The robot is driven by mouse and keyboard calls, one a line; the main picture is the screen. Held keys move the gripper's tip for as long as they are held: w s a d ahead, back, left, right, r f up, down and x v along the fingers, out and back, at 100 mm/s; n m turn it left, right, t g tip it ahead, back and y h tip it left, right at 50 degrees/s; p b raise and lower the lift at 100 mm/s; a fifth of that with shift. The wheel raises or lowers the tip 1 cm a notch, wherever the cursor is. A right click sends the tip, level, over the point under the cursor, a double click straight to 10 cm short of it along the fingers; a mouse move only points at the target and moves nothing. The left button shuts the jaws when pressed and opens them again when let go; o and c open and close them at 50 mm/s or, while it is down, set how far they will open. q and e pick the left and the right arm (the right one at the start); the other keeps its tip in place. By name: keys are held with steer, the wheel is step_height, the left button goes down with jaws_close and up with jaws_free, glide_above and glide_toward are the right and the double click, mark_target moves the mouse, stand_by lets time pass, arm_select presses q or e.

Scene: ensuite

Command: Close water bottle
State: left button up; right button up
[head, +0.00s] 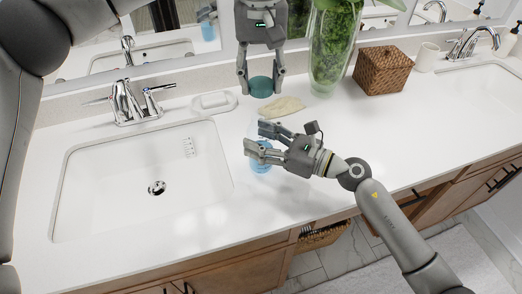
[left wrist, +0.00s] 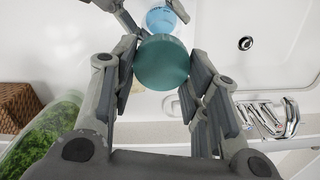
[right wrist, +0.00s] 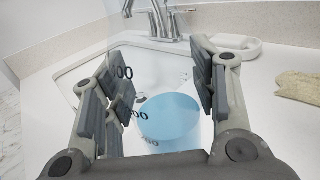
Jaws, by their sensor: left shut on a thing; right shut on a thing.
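A clear water bottle (head: 261,168) with blue water stands or is held over the counter right of the left sink. My right gripper (head: 258,142) is shut around its side. In the right wrist view the bottle (right wrist: 170,122) shows printed volume marks between the fingers. A teal round cap (head: 261,87) is between the fingers of my left gripper (head: 262,82), which is shut on it. The cap (left wrist: 162,62) is apart from the bottle, farther back over the counter. In the left wrist view part of the bottle (left wrist: 164,18) shows beyond the cap.
A beige cloth (head: 281,107) lies behind the bottle, near a white soap dish (head: 214,102). A plant vase (head: 330,50) and a wicker box (head: 383,70) stand at the back. The left sink (head: 140,185) is empty. The counter's front right is clear.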

mark_target(261, 96)
steer(key=shift+c, duration=1.3)
arm_select(q)
steer(key=shift+f, duration=2.5)
steer(key=shift+f, duration=0.15)
steer(key=shift+f, duration=0.75)
steer(key=shift+f, duration=0.6)
arm_select(e)
jaws_close()
arm_select(q)
steer(key=m, duration=0.9)
steer(key=shift+d+m, duration=0.2)
steer(key=shift+m, duration=0.1)
